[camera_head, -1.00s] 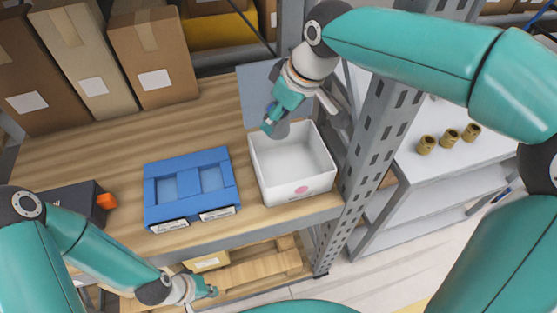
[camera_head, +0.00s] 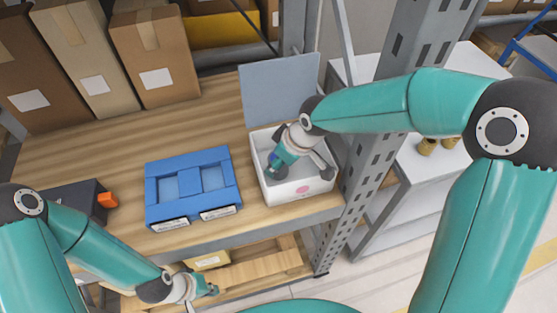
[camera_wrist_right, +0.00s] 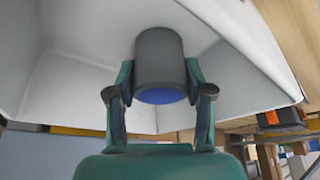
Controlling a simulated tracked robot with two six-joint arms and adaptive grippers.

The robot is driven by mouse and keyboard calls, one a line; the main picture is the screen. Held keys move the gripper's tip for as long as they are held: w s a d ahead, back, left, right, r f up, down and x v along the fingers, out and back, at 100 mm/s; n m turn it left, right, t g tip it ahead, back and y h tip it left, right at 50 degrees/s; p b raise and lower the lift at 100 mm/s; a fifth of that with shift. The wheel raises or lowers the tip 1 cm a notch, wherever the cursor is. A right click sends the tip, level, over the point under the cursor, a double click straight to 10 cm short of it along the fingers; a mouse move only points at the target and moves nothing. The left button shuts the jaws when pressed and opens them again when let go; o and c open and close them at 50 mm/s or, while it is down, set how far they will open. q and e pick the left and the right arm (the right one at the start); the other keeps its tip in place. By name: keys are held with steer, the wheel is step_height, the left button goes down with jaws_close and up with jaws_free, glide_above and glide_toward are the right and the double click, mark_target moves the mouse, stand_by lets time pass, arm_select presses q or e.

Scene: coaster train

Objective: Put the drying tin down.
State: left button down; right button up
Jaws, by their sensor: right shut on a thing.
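The drying tin is a dark grey cylinder (camera_wrist_right: 160,60) with a blue end, seen in the right wrist view. My right gripper (camera_wrist_right: 160,78) is shut on it, one finger on each side. In the head view my right arm reaches down into an open white box (camera_head: 278,193) with a pink dot on its front. The gripper largely hides the tin there, and I cannot tell whether the tin touches the box floor. White walls surround the tin in the wrist view. My left gripper (camera_head: 208,290) is low in front of the shelf, away from the box; its jaw opening is unclear.
A blue case (camera_head: 192,187) lies left of the white box on the wooden shelf (camera_head: 110,150). A grey upright post (camera_head: 375,150) stands close on the right. Cardboard boxes (camera_head: 155,60) line the back. Brass-coloured cups (camera_head: 426,147) stand on the white table at right.

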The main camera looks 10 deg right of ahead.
mark_target(303, 180)
steer(key=o, duration=1.2)
steer(key=shift+b+v, duration=0.3)
steer(key=shift+v, duration=3.5)
steer(key=shift+s, duration=0.1)
